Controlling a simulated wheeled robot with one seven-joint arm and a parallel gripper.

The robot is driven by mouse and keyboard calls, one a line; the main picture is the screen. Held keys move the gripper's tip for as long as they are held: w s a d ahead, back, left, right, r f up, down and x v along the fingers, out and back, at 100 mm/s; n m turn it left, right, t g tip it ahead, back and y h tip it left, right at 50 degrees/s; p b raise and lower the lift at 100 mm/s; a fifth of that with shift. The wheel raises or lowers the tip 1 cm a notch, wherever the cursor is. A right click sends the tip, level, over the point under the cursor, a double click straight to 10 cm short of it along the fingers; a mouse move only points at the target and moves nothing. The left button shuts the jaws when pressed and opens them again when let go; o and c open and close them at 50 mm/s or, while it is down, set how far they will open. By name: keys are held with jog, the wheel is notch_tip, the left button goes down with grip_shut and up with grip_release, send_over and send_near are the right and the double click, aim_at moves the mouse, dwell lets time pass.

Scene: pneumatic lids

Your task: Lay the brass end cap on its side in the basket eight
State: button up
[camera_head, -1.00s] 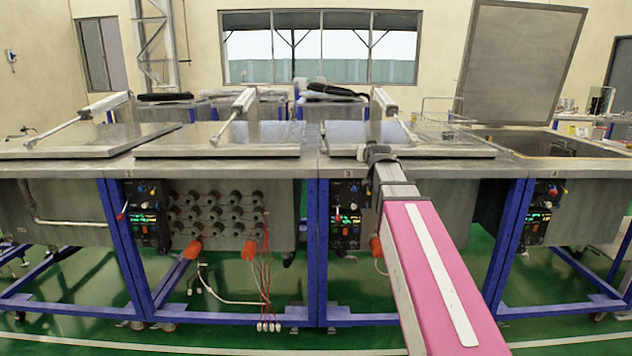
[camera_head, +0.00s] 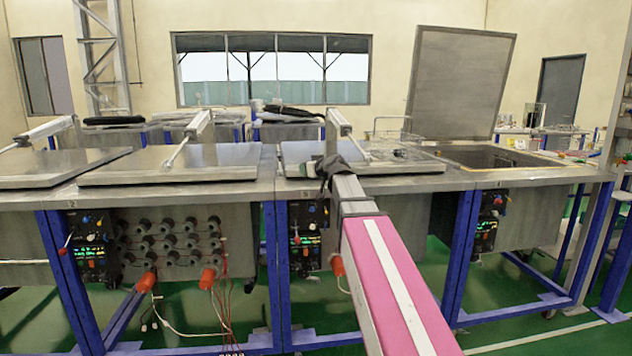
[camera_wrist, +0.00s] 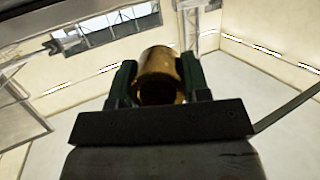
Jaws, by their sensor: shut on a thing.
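The brass end cap (camera_wrist: 158,66) is a short golden cylinder with a dark hollow end facing the wrist camera. My gripper (camera_wrist: 160,85) is shut on it, with one dark green finger on each side. In the head view my gripper (camera_head: 335,168) is small and dark at the far end of my pink arm, in front of the bench. I cannot make out the cap there. A wire basket (camera_head: 395,140) stands on the closed lid behind my gripper. I cannot read a number on it.
Closed metal lids (camera_head: 170,165) cover the tanks at left and middle. The right tank (camera_head: 495,158) is open, its lid (camera_head: 460,80) raised. The steel bench edge (camera_head: 240,192) runs across in front of me. Green floor (camera_head: 530,325) is clear at lower right.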

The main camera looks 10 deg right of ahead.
jog(key=a+r+n+g+y, duration=0.3)
jog(key=r+n+y, duration=0.1)
jog(key=shift+s+a+r+y, duration=0.3)
jog(key=shift+s+a+r, duration=0.1)
jog(key=shift+s, duration=0.05)
jog(key=w+d+f, duration=0.2)
jog(key=d, duration=0.1)
jog(key=w+d+f, duration=0.2)
jog(key=d, duration=0.1)
jog(key=w+d+f, duration=0.3)
jog(key=shift+d, duration=0.15)
jog(key=shift+f, duration=1.85)
jog(key=shift+f, duration=0.15)
jog(key=o, duration=1.2)
